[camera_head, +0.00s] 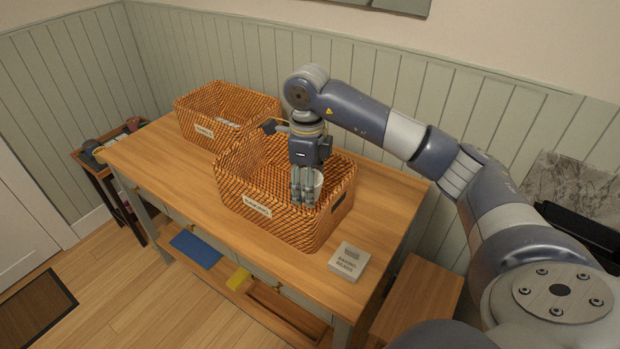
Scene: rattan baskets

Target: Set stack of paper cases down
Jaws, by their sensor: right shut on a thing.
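The stack of paper cases (318,181) is a small white cylinder, partly hidden behind my right gripper's fingers. My right gripper (304,195) points down inside the nearer rattan basket (262,209) and is shut on the stack. The basket is orange-brown, with a label on its front, and stands on the wooden table (190,180). Whether the stack touches the basket floor cannot be told. My left gripper is not in view.
A second labelled rattan basket (205,131) with something pale inside stands at the back left. A small lettered box (349,261) lies near the table's front right corner. A side stand (108,173) with small items is at the left. The table's left front is clear.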

